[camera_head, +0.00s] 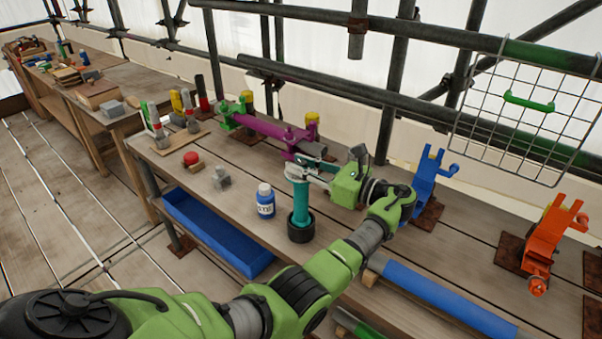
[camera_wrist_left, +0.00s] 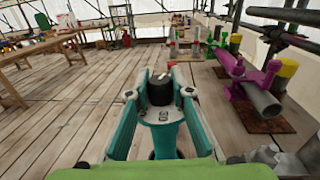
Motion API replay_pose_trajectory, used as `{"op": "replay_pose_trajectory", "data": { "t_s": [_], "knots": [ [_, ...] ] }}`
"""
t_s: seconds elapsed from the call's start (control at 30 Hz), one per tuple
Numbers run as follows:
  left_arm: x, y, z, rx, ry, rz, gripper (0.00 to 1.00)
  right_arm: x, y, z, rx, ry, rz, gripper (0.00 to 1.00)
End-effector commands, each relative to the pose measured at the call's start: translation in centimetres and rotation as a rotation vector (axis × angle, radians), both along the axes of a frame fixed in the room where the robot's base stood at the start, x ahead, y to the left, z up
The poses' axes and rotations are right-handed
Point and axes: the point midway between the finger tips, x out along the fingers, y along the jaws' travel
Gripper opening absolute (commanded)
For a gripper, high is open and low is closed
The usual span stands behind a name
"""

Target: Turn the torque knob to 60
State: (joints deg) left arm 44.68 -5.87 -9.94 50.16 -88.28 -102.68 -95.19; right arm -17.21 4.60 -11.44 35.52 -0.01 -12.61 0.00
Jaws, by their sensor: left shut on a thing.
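The torque tool is a teal post (camera_head: 300,203) standing upright in a black round base (camera_head: 300,232) on the bench. Its pale dial plate (camera_wrist_left: 163,116) carries dark numerals, too small to read surely. The black torque knob (camera_wrist_left: 160,92) rises from the plate, with a white mark on top. My left gripper (camera_head: 308,168) reaches the top of the post from the right. In the left wrist view its fingers (camera_wrist_left: 160,84) sit on both sides of the knob, shut on it. In the head view the fingers mostly hide the knob. My right gripper is not in view.
A purple clamp with a pipe (camera_head: 270,130) lies behind. Blue (camera_head: 425,175) and orange (camera_head: 546,235) stands are on the right. A wire basket (camera_head: 530,110) hangs above.

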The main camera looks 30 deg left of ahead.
Motion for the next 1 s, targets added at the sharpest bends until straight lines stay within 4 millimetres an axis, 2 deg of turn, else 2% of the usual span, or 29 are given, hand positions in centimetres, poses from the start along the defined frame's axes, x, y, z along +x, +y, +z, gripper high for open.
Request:
{"op": "replay_pose_trajectory", "data": {
  "t_s": [0.13, 0.6, 0.63, 0.67, 0.7, 1.0],
  "knots": [
    [0.05, 0.04, -0.01, 0.001, -0.002, 0.028, 0.0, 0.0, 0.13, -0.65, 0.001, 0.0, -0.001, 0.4],
    [-0.01, 0.08, 0.09, 0.001, -0.001, 0.039, 0.0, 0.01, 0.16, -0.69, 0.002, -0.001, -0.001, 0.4],
    [-0.01, 0.08, 0.09, 0.001, -0.001, 0.039, 0.28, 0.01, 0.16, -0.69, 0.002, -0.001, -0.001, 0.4],
    [-0.01, 0.09, 0.08, 0.001, -0.001, 0.039, 0.36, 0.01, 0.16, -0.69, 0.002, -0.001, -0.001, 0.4],
    [-0.01, 0.08, 0.07, 0.001, -0.001, 0.039, 0.39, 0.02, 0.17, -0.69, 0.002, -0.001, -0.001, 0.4],
    [0.0, 0.01, 0.01, 0.0, 0.0, 0.038, 0.39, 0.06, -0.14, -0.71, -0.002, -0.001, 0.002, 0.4]
  ]
}}
